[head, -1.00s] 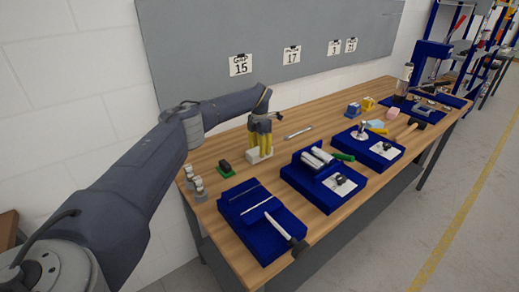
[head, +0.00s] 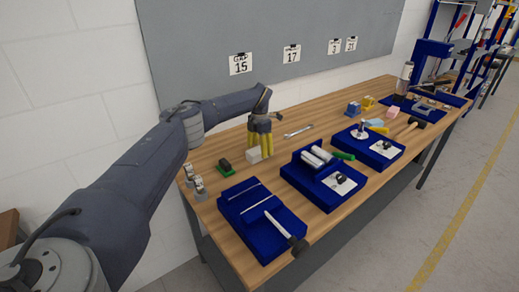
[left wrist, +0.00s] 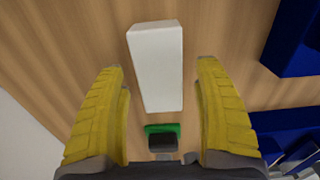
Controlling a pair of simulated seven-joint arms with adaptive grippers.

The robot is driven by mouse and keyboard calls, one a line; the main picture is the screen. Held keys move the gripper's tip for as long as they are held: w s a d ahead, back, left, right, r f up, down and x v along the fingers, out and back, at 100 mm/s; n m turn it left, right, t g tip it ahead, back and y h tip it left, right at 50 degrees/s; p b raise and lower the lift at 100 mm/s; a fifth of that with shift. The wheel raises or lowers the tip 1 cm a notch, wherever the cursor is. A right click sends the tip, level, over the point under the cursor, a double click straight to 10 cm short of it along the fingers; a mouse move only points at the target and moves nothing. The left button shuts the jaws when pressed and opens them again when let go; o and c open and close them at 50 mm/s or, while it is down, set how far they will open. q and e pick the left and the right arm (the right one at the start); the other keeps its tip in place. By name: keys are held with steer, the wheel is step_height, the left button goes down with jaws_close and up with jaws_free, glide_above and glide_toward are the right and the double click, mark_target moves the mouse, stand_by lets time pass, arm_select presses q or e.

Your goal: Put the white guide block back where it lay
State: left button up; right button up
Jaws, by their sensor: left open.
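The white guide block (head: 253,155) lies on the wooden table near its back left part. My left gripper (head: 260,146) is above and beside it, its yellow fingers pointing down. In the left wrist view the white block (left wrist: 155,65) shows whole, lengthwise between and beyond the fingertips of the left gripper (left wrist: 163,66). The fingers are spread, with a gap on both sides of the block, and hold nothing. My right gripper is not in view.
A dark block on a green base (head: 226,169) sits left of the white block. Metal cylinders (head: 196,186) stand at the table's left edge. Blue fixtures (head: 262,222) fill the front. A wrench (head: 298,131) lies behind, to the right, with bare wood around it.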

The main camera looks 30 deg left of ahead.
mark_target(260, 149)
arm_select(q)
step_height(260, 149, up, 12)
stand_by(0.6)
stand_by(0.5)
